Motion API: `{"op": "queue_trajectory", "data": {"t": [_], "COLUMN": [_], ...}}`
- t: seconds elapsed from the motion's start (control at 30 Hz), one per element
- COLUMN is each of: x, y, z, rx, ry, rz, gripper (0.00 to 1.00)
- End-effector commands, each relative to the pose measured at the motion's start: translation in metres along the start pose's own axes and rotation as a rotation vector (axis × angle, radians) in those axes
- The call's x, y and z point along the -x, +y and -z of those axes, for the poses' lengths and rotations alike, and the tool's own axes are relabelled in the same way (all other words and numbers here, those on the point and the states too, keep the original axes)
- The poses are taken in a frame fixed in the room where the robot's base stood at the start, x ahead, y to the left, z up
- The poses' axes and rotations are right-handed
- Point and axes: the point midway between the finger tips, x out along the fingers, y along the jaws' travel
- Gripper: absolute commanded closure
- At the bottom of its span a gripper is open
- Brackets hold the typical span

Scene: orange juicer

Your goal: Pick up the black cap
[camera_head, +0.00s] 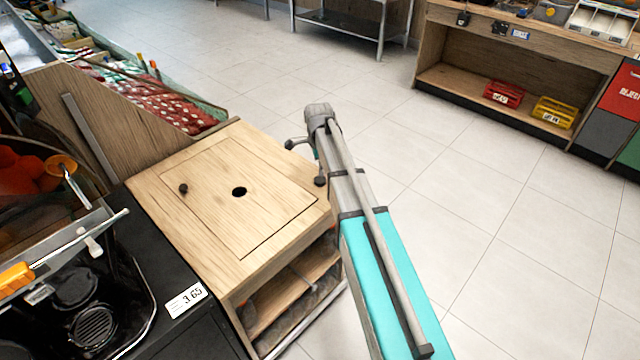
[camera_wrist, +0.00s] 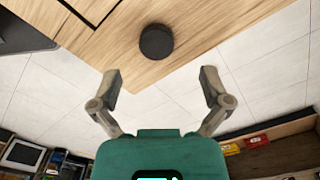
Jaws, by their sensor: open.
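The black cap (camera_wrist: 156,41) shows in the wrist view as a dark round disc on pale wood, near a corner of the wooden top. It lies beyond my fingertips and roughly centred between them, apart from both. My gripper (camera_wrist: 160,84) is open and empty, and its two fingers are spread wide. In the head view my gripper (camera_head: 305,162) is at the right edge of the wooden cabinet top (camera_head: 215,240). I cannot tell in that view which dark spot is the cap; part of the top is hidden by my gripper.
The cabinet top has a small dark piece (camera_head: 183,188) and a dark round hole (camera_head: 239,192) in its panel. A juicer (camera_head: 85,300) on a black counter stands at the left. A produce bin (camera_head: 140,95) is behind. The tiled floor (camera_head: 520,240) at the right is clear.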

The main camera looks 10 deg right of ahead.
Motion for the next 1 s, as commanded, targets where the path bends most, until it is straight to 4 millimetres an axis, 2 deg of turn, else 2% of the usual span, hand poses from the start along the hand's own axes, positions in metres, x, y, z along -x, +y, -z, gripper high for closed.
{"op": "queue_trajectory", "data": {"t": [0.47,1.0], "x": [-0.003,-0.041], "y": [0.000,0.004], "z": [0.000,0.003], "rx": [0.000,0.000], "ry": [0.000,0.000], "rz": [0.000,0.000], "gripper": [0.03,0.03]}}
